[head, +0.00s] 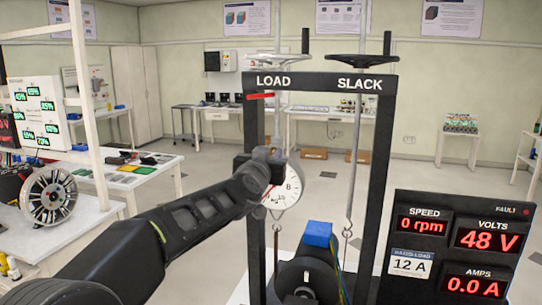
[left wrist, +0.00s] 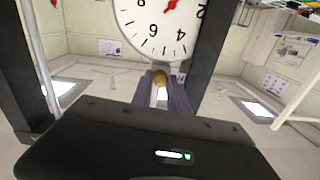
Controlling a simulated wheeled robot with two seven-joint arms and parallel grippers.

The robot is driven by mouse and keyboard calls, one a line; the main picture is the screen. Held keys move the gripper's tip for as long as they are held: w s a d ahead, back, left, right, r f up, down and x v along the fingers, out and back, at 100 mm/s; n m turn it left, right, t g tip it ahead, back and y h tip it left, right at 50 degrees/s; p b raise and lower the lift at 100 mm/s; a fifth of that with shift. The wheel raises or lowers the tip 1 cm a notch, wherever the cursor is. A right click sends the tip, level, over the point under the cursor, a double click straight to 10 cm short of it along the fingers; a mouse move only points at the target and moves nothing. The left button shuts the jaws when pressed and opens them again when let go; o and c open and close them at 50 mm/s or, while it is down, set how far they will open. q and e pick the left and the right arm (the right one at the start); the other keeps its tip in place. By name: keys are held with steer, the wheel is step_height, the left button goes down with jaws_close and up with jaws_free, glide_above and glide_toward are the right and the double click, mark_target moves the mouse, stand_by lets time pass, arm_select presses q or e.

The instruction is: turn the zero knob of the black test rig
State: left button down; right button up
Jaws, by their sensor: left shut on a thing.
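The black test rig (head: 318,82) stands right of centre in the head view, with LOAD and SLACK on its crossbar. A white round dial (head: 291,190) hangs inside its frame, partly hidden by my left gripper. My left gripper (head: 272,160) reaches to the dial from the left. In the left wrist view the dial (left wrist: 150,25) fills the top, with a red pointer. Just below its rim, my left fingers (left wrist: 160,90) are shut on a small brass-coloured knob (left wrist: 159,79), the zero knob. My right gripper is not in view.
A motor with a blue block (head: 318,234) sits low in the frame. A display panel (head: 455,245) stands at the right, reading 0 rpm, 48 V and 0.0 A. A cluttered white bench (head: 55,225) is at the left.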

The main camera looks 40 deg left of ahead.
arm_select(q)
steer(key=shift+n, duration=1.1)
steer(key=c, duration=1.3)
jaws_free()
steer(key=shift+s, duration=0.1)
steer(key=b+v, duration=0.2)
steer(key=v, duration=0.5)
steer(key=shift+s+d, duration=0.15)
steer(key=shift+s, duration=0.15)
